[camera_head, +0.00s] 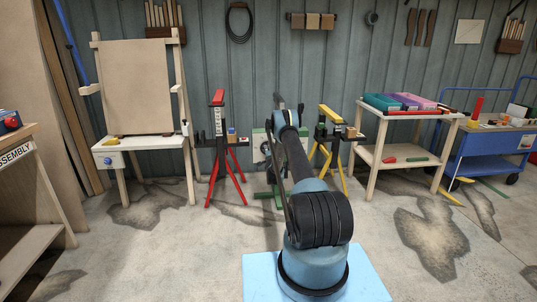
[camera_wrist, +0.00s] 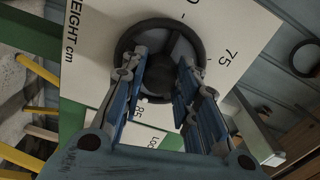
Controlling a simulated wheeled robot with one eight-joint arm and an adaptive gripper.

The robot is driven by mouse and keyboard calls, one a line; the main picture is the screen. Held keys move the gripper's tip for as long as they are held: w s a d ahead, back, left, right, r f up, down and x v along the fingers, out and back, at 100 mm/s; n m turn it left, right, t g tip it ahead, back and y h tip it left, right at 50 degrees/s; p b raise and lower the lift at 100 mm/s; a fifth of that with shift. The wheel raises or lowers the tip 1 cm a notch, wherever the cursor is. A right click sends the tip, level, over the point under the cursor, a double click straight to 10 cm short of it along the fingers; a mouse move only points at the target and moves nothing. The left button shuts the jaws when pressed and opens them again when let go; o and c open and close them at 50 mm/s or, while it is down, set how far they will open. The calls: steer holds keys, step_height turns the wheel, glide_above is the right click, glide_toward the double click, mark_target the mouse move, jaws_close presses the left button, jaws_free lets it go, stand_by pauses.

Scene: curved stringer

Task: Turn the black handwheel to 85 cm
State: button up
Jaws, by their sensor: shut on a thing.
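The black handwheel (camera_wrist: 176,74) shows in the wrist view at the top centre, on a tilted white panel (camera_wrist: 88,70) lettered "HEIGHT cm". My gripper (camera_wrist: 163,63) has its two blue fingers at the wheel, one on each side of the hub, and is shut on it. On the panel, "75" is right of the wheel and "85" is below it, partly behind the fingers. A pointer cannot be made out. In the head view, the panel (camera_head: 259,141) on its green stand (camera_head: 267,194) is partly behind my arm; the wheel cannot be made out there.
A red stand (camera_head: 220,150) is left of the panel and a yellow stand (camera_head: 331,140) is right of it. A wooden table (camera_head: 402,150) and a blue cart (camera_head: 490,150) stand farther right. An easel-like board (camera_head: 137,90) stands left. The stained floor in front is clear.

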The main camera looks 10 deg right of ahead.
steer(key=o, duration=1.1)
steer(key=shift+a+f, duration=0.15)
steer(key=shift+a, duration=0.1)
steer(key=shift+d+r, duration=0.15)
steer(key=shift+r, duration=0.05)
